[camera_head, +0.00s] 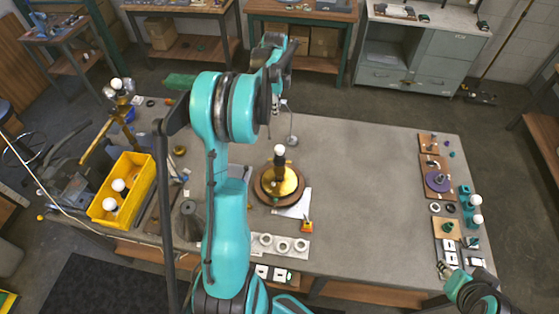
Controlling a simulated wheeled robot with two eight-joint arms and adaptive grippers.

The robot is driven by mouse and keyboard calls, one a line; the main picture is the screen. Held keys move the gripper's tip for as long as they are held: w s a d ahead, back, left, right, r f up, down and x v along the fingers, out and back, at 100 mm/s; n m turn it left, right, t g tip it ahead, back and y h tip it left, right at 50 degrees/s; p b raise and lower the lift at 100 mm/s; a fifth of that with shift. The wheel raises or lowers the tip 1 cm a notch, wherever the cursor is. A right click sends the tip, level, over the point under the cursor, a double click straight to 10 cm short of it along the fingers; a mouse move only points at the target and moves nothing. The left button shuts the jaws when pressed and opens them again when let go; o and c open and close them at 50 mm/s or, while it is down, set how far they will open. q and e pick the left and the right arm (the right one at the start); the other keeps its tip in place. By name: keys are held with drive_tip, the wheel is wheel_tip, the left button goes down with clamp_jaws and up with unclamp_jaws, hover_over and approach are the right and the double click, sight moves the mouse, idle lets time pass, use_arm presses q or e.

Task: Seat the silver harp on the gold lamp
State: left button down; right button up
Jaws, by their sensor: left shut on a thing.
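The gold lamp (279,187) stands upright on a round wooden turntable in the middle of the bench, with a white bulb on top. My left arm reaches up across the picture, and my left gripper (276,103) is beyond the lamp, above the far part of the bench. It is shut on a thin silver piece (284,102), which looks like the silver harp; the arm hides most of it. The piece is apart from the lamp. My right gripper (446,268) is at the near right corner, small and partly cut off, its fingers unclear.
A yellow bin (122,194) with white bulbs stands at the left. A small grey round-based stand (292,140) is behind the lamp. White rings on a strip (282,246) lie in front. Small parts line the right edge; the bench between is clear.

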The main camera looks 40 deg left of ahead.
use_arm(q)
drive_tip(key=shift+f, duration=0.1)
drive_tip(key=shift+f+b, duration=1.65)
drive_tip(key=shift+f, duration=0.25)
drive_tip(key=shift+f+b, duration=1.65)
drive_tip(key=shift+f, duration=0.35)
drive_tip(key=shift+f+b, duration=1.5)
drive_tip(key=shift+f, duration=0.25)
drive_tip(key=shift+f+b, duration=1.2)
